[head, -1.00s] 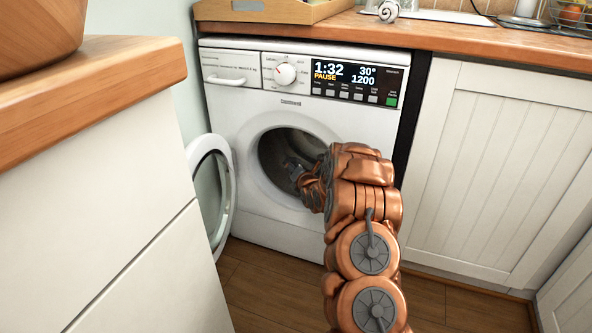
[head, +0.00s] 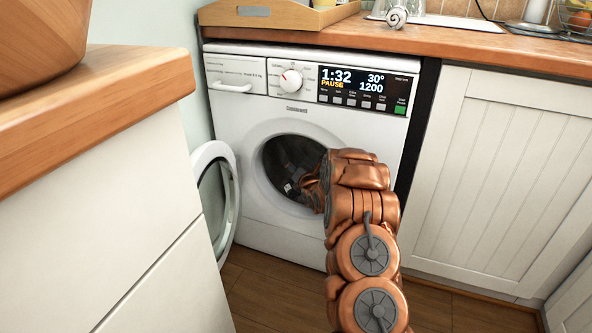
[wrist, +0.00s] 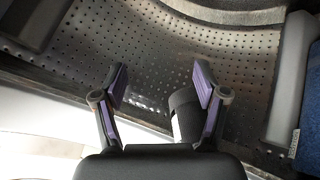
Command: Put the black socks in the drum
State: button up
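The washing machine's drum (head: 285,155) is dark, perforated metal behind an open round door. My gripper (head: 291,187) reaches in through the opening, partly hidden by my copper arm. In the wrist view my gripper (wrist: 160,88) is open, its two purple-padded fingers well apart over the perforated drum wall (wrist: 165,50). A small dark piece with a pale band, which looks like the black socks (wrist: 184,105), lies beside the inner side of the right finger. I cannot tell whether it touches the finger.
The round door (head: 216,200) stands open at the left, near the white drawer unit (head: 130,220). A blue item (wrist: 309,115) shows at the wrist view's right edge. The machine's display (head: 366,88) reads PAUSE. A white cupboard (head: 490,180) stands at right.

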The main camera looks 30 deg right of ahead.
jog(key=shift+o, duration=0.6)
jog(key=v, duration=0.7)
jog(key=shift+s, duration=0.2)
jog(key=shift+a+r, duration=0.1)
dwell(0.8)
